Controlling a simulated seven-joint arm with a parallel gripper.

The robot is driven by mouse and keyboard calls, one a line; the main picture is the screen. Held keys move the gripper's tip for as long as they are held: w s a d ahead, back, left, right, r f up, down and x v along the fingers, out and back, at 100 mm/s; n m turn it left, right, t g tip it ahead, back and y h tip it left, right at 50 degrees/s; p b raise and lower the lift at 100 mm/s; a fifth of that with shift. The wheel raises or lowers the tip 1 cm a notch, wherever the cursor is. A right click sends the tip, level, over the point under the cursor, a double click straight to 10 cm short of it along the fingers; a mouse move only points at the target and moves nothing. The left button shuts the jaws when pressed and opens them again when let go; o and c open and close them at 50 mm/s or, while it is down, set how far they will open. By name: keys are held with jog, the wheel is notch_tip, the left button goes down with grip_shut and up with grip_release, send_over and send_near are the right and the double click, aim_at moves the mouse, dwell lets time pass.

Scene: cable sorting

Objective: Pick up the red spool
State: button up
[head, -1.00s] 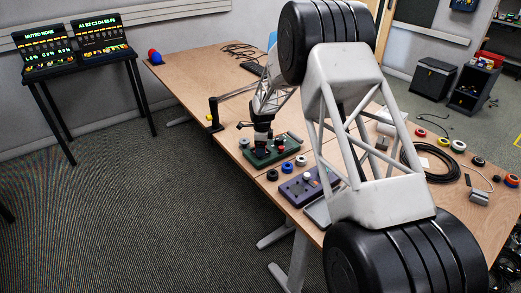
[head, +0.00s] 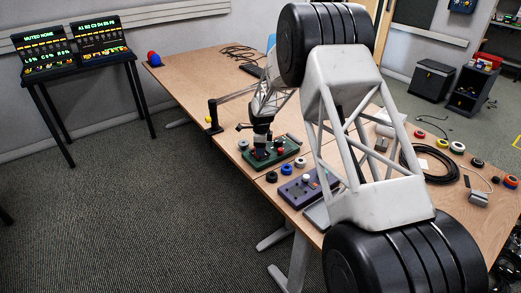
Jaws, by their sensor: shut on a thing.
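My gripper (head: 261,153) points down at the green board (head: 288,153), near its left part. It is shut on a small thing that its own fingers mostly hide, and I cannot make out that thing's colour. A small red piece (head: 280,151) shows on the green board just right of the gripper; I cannot tell if it is a spool. A red spool (head: 419,134) lies far to the right on the table, well apart from the gripper. An orange-red spool (head: 511,181) lies at the right edge.
Black (head: 271,177), blue (head: 286,169) and grey (head: 300,162) spools lie in front of the green board. A purple board (head: 300,190) stands nearby. A black cable coil (head: 443,173) lies at the right. My large arm links hide the table's middle. The far left table is mostly clear.

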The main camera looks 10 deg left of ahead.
jog(key=shift+r, duration=0.15)
jog(key=shift+r, duration=0.55)
notch_tip(320, 180, up, 2)
jog(key=s+d, duration=0.2)
jog(key=s, duration=0.5)
jog(key=s+d+r, duration=0.1)
jog(key=s+d, duration=0.2)
jog(key=s, duration=0.5)
jog(key=shift+d+r, duration=0.3)
jog(key=shift+w, duration=0.15)
